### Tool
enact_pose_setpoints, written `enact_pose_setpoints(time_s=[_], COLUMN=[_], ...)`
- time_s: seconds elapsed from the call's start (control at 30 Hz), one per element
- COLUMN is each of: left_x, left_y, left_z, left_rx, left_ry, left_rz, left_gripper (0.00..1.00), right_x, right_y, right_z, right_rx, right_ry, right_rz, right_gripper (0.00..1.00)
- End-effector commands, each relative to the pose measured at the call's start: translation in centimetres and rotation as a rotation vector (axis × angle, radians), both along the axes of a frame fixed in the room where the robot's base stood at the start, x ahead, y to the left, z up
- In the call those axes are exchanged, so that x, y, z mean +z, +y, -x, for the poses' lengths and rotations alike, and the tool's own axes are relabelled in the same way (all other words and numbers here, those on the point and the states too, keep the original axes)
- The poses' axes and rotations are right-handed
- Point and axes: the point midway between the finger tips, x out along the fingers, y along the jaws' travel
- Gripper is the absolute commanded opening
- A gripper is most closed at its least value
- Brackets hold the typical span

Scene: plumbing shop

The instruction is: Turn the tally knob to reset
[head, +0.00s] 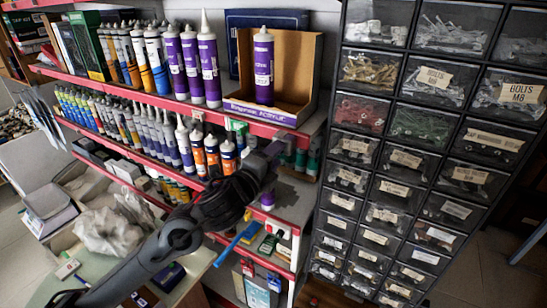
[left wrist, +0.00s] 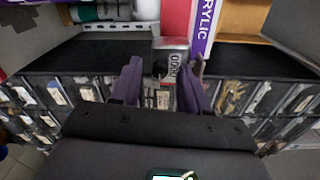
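The tally counter (left wrist: 172,48) is a small silver-grey box with a row of digits on its face, mounted at the end of a red shelf edge in the left wrist view. Its small dark knob (left wrist: 159,69) sticks out beside the digits. My left gripper (left wrist: 165,68) has its two purple-grey fingers apart, one on each side of the knob. I cannot tell whether either finger touches it. In the head view my left gripper (head: 272,151) is at the shelf edge, and I cannot make out the counter behind it. My right gripper is not in view.
Red-edged shelves (head: 150,95) hold many sealant tubes (head: 207,60) left of and above my left gripper. A dark drawer cabinet (head: 410,150) stands close on the right. A blue-handled tool (head: 237,240) and a power socket (head: 279,231) are below the gripper.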

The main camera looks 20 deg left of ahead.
Motion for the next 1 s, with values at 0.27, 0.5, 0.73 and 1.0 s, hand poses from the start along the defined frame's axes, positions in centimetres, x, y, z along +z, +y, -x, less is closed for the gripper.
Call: enact_pose_setpoints(time_s=[0.27,0.5,0.73,1.0], left_x=[0.0,-0.1,0.1,0.2], left_y=[0.0,0.4,1.1,1.6], left_z=[0.1,2.4,6.4,9.8], left_rx=[0.0,0.0,0.0,0.001], left_ry=[0.0,0.0,0.0,0.001], left_rz=[0.001,-0.001,-0.002,0.0], left_gripper=[0.44,0.44,0.44,0.44], right_x=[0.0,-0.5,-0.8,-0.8], right_y=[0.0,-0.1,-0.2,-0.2], right_z=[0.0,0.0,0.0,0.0], right_rx=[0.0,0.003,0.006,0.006], right_ry=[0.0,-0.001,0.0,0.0], right_rz=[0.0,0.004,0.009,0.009], right_gripper=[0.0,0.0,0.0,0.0])
